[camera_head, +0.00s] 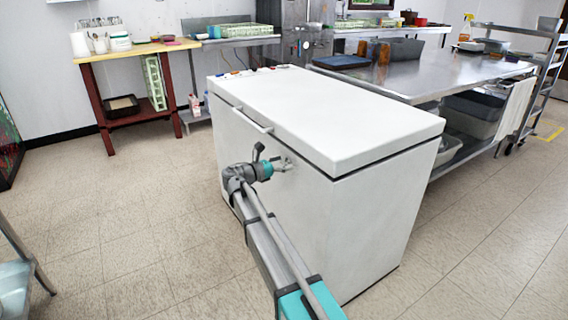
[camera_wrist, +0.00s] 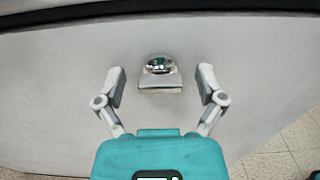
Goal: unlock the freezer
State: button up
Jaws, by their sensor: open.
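The white chest freezer (camera_head: 325,110) stands in the middle of the head view with its lid closed. A lock with a round shiny face (camera_wrist: 160,64) and a pale flat piece (camera_wrist: 160,84) below it sits on the freezer's front in the wrist view. My gripper (camera_wrist: 160,86) is open, with one finger on each side of the lock piece. I cannot tell whether the fingers touch it. In the head view my gripper (camera_head: 284,162) is at the freezer's front face, below the lid, and hides most of the lock.
A lid handle (camera_head: 252,120) runs along the freezer's front upper edge. Small items (camera_head: 255,70) lie on the lid's far end. A steel table (camera_head: 430,75) stands close behind the freezer. A wooden table (camera_head: 130,52) is at the back left. The floor to the left is clear.

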jog(key=c, duration=1.2)
jog(key=shift+o, duration=0.2)
jog(key=shift+d+m, duration=0.1)
jog(key=shift+m, duration=0.2)
jog(key=m, duration=0.4)
jog(key=shift+s, duration=0.1)
jog(key=m, duration=0.4)
jog(key=shift+f+m, duration=0.1)
jog(key=shift+m, duration=0.3)
jog(key=m, duration=0.4)
jog(key=shift+m, duration=0.3)
jog(key=shift+s+f+m, duration=0.1)
jog(key=shift+m, duration=1.9)
